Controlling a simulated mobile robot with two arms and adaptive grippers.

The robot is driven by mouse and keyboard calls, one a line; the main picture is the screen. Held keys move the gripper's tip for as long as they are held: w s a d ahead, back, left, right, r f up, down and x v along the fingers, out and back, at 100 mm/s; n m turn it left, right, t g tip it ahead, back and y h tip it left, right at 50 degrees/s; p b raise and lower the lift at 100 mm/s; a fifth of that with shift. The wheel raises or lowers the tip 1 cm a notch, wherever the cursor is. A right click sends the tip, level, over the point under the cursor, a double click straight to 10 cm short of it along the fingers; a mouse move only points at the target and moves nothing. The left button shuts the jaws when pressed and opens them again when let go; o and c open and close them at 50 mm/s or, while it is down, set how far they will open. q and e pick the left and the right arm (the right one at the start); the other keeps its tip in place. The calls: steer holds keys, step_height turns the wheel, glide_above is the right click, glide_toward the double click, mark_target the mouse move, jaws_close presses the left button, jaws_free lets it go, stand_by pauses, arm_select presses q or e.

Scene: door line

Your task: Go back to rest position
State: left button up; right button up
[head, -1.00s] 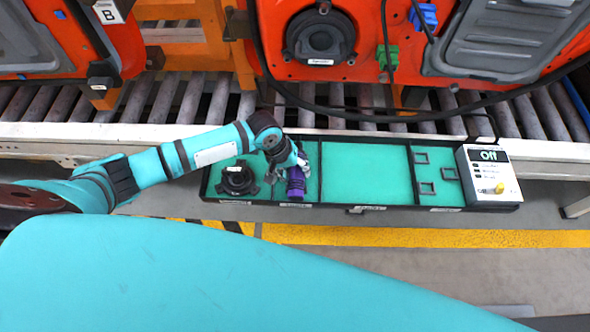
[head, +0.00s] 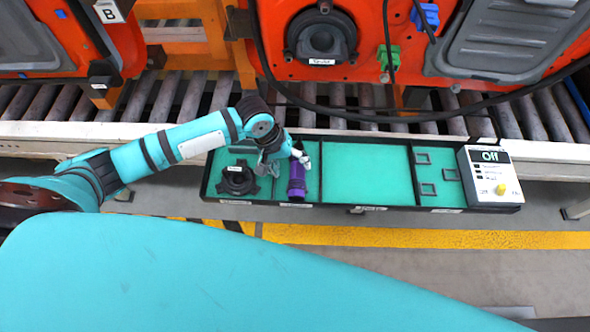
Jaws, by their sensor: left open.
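My left arm comes in from the left in the head view. Its gripper (head: 287,158) is open and empty over the left part of the tray, just above a purple cylindrical part. The purple part (head: 297,185) lies in the tray's narrow second compartment, and the gripper looks apart from it. The black tray (head: 370,210) has a green floor and sits along the front edge of the conveyor. My right gripper is not in view.
A control box (head: 490,175) reading "Off" is at the right end. Orange door panels (head: 385,70) with a hanging black cable stand behind on the roller conveyor (head: 180,98). The wide middle compartment is empty.

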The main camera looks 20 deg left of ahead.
arm_select(q)
steer(key=v, duration=0.6)
steer(key=shift+r, duration=0.4)
steer(key=s+d+m, duration=0.2)
steer(key=s+d, duration=0.1)
steer(key=s+d+f+m, duration=0.1)
steer(key=d, duration=0.1)
steer(key=shift+s+d+f+t+h, duration=0.1)
steer(key=shift+s+d+t+h, duration=0.05)
steer(key=shift+s+t+h, duration=0.2)
steer(key=s+a+m+t+y, duration=0.1)
steer(key=s+a+y, duration=0.1)
steer(key=s+a, duration=0.3)
steer(key=s+a+m+t+y, duration=0.1)
steer(key=s+a+y, duration=0.15)
steer(key=s, duration=0.55)
step_height(320, 180, down, 28)
steer(key=s+a+g, duration=0.1)
steer(key=s+g, duration=0.1)
steer(key=s, duration=0.1)
steer(key=s+a+f+g, duration=0.1)
steer(key=s+a+f, duration=0.2)
steer(key=s+f, duration=1.1)
steer(key=shift+s+m, duration=0.3)
steer(key=shift+s, duration=0.3)
steer(key=shift+a, duration=0.15)
